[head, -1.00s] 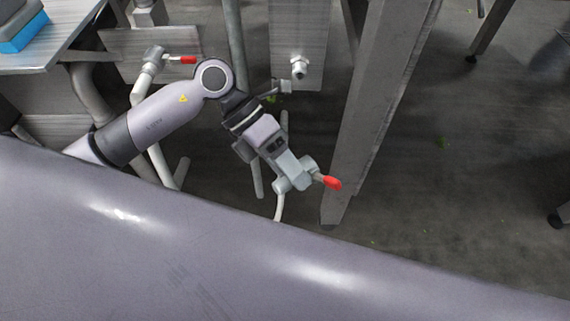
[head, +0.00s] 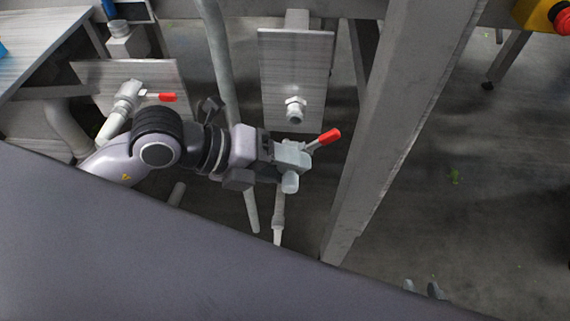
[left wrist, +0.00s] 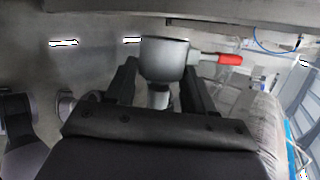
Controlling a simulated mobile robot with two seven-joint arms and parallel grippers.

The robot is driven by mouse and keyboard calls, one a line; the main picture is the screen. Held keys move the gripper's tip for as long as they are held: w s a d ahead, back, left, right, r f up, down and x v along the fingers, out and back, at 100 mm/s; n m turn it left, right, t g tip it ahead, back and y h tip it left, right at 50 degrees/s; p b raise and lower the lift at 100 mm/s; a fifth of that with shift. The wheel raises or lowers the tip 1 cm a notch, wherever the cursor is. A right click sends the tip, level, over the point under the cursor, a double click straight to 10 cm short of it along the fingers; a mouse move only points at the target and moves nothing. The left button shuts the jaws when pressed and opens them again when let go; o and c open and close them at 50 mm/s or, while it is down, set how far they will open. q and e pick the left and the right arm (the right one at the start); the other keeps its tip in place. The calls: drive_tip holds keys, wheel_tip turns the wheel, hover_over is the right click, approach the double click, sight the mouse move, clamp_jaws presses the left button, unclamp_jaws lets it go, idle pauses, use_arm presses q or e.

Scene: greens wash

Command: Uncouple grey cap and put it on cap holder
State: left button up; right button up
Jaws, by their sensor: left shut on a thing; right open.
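My left gripper (head: 285,158) is shut on a grey fitting (head: 290,183) with a red lever (head: 328,137) pointing up and right. In the left wrist view a round grey cup-like part (left wrist: 165,58) sits between the two fingers, with the red lever (left wrist: 229,59) to its right. I cannot tell whether this part is the grey cap. A pale hose or pipe (head: 279,215) shows below the fitting; whether they join is unclear. No part can be surely told as the cap holder. Two grey fingertips, apparently my open right gripper (head: 424,291), show at the bottom edge.
A metal plate (head: 275,75) with a hex fitting (head: 296,108) stands just beyond my left gripper. A second red-handled valve (head: 128,95) is at the left. A thick metal post (head: 400,130) stands close on the right. Open floor (head: 475,220) lies beyond it.

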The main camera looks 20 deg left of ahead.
use_arm(q)
drive_tip(key=shift+w+a, duration=0.25)
drive_tip(key=shift+w, duration=0.4)
drive_tip(key=w, duration=0.2)
drive_tip(key=w+a, duration=0.1)
drive_tip(key=w, duration=0.1)
use_arm(e)
drive_tip(key=shift+s, duration=0.25)
use_arm(q)
drive_tip(key=shift+p, duration=0.85)
use_arm(e)
drive_tip(key=shift+r, duration=0.6)
use_arm(q)
drive_tip(key=shift+w+a, duration=0.2)
drive_tip(key=shift+w, duration=0.45)
drive_tip(key=shift+w+a, duration=0.2)
drive_tip(key=shift+w, duration=0.4)
use_arm(e)
drive_tip(key=shift+d+f, duration=0.1)
drive_tip(key=shift+f, duration=0.05)
use_arm(q)
drive_tip(key=shift+w+a, duration=0.1)
drive_tip(key=shift+w, duration=0.2)
drive_tip(key=shift+w, duration=0.1)
